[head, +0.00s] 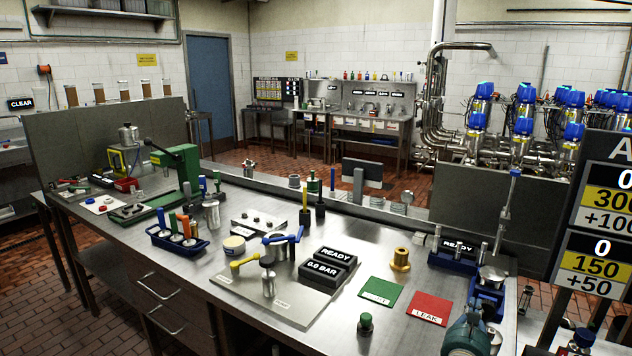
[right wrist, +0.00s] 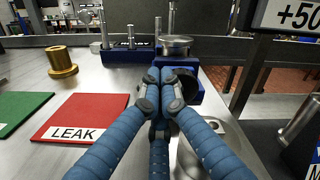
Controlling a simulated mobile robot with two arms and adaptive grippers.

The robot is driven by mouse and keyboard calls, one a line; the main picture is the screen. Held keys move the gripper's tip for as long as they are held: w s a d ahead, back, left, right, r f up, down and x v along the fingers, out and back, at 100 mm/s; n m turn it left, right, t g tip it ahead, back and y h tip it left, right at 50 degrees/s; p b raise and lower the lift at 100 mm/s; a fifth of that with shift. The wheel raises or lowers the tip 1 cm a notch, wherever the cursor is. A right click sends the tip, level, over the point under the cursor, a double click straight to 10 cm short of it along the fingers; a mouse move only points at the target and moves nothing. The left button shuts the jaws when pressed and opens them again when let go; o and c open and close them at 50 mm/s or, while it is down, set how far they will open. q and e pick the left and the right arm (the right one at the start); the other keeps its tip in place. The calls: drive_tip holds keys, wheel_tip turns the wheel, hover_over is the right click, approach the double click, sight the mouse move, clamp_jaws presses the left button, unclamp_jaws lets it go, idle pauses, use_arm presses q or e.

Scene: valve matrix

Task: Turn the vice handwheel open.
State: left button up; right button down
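A blue vice-like fixture (head: 487,292) stands at the right end of the bench, with a round silver piece (head: 492,275) on top. In the right wrist view its blue body (right wrist: 214,80) is straight ahead, and the silver piece (right wrist: 175,46) is above my fingertips. A dark round part (right wrist: 189,84) shows just behind the fingers; I cannot tell if it is the handwheel. My right gripper (head: 470,328) is in front of the fixture. Its blue fingers (right wrist: 160,78) are drawn together, with nothing visible between them. They hide part of the fixture's front. My left gripper is not in view.
A blue rack marked READY (head: 456,250) with upright metal pins adjoins the fixture. A red LEAK mat (head: 430,307), a green mat (head: 381,291) and a brass bushing (head: 401,260) lie to the left. A score board (head: 600,215) stands at the right.

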drive_tip(key=shift+w+a+r+p, duration=0.15)
drive_tip(key=shift+a+r+p, duration=0.1)
drive_tip(key=shift+r+p, duration=0.05)
drive_tip(key=shift+s+a+f+p, duration=0.2)
drive_tip(key=shift+a+f+p, duration=0.1)
drive_tip(key=shift+a+p, duration=0.25)
drive_tip(key=p+v, duration=0.1)
drive_tip(key=v, duration=0.1)
drive_tip(key=p+v, duration=0.1)
drive_tip(key=v, duration=0.1)
drive_tip(key=shift+s+d+r, duration=0.1)
drive_tip(key=shift+s+d, duration=0.1)
drive_tip(key=shift+s, duration=0.2)
drive_tip(key=shift+f, duration=0.25)
